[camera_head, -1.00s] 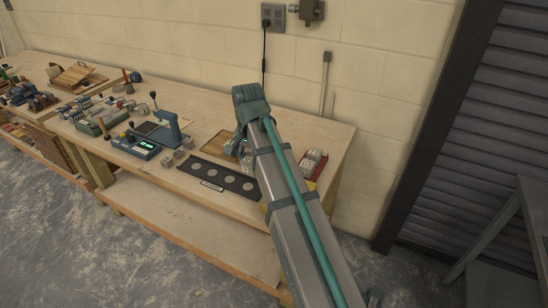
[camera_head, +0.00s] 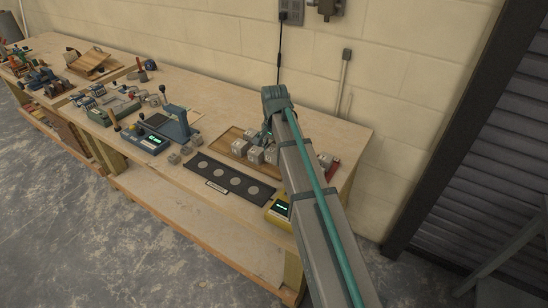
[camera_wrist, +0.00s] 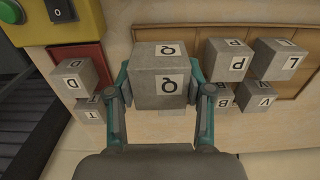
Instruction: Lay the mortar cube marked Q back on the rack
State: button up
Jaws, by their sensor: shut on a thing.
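The grey mortar cube marked Q (camera_wrist: 163,75) is between the two fingers of my gripper (camera_wrist: 163,88) in the wrist view, with Q labels on its top and near faces. The gripper is shut on it. In the head view my gripper (camera_head: 268,136) is over the rack (camera_head: 240,148), partly hidden by my arm. I cannot tell whether cube Q touches the rack.
Cubes D (camera_wrist: 73,77) and T (camera_wrist: 90,110) are by a red tray (camera_wrist: 84,54) at left. A yellow device (camera_head: 279,211) stands at the bench front. A black strip with pale discs (camera_head: 230,180) and a blue press (camera_head: 176,122) are further left.

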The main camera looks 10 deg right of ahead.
aim_at(274, 167)
jog(key=w+f, duration=0.2)
jog(key=f, duration=0.1)
jog(key=shift+w+d+p, duration=0.2)
jog(key=shift+w+p, duration=0.1)
jog(key=shift+p, duration=0.1)
jog(key=shift+w+f+p, duration=0.15)
jog(key=shift+f+p, duration=0.2)
jog(key=shift+f, duration=1.45)
jog(key=shift+f, duration=0.1)
jog(key=o, duration=1.4)
notch_tip(274, 167, up, 12)
jog(key=b, duration=0.2)
jog(key=shift+b, duration=0.3)
